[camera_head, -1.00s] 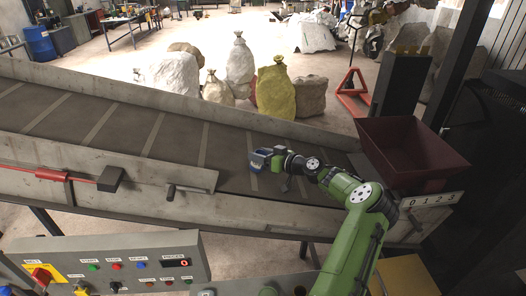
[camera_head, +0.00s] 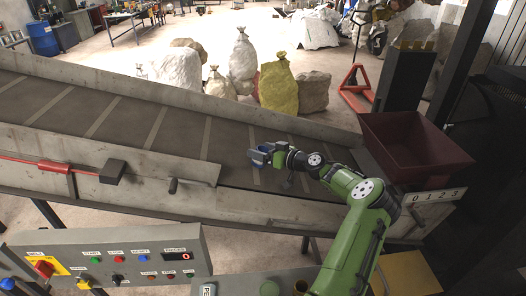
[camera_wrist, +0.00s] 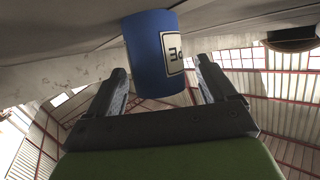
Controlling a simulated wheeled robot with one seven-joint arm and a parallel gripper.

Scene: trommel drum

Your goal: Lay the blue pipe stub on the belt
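The blue pipe stub (camera_wrist: 150,55) with a white lettered label is between my gripper's fingers in the wrist view. My gripper (camera_wrist: 162,75) is open around it, with a narrow gap at the right finger; contact at the left is unclear. In the head view the stub (camera_head: 266,148) shows small at my gripper (camera_head: 260,157), low over the belt (camera_head: 226,146). Its far end is close to the grey surface in the wrist view. I cannot tell whether it fully rests there.
A dark red hopper (camera_head: 414,150) stands right of the arm, above a plate marked with numbers. Concrete-grey belt side walls (camera_head: 110,155) run along the belt. A control panel (camera_head: 130,262) is at the lower left. Sacks (camera_head: 277,87) stand behind. The belt left of my gripper is clear.

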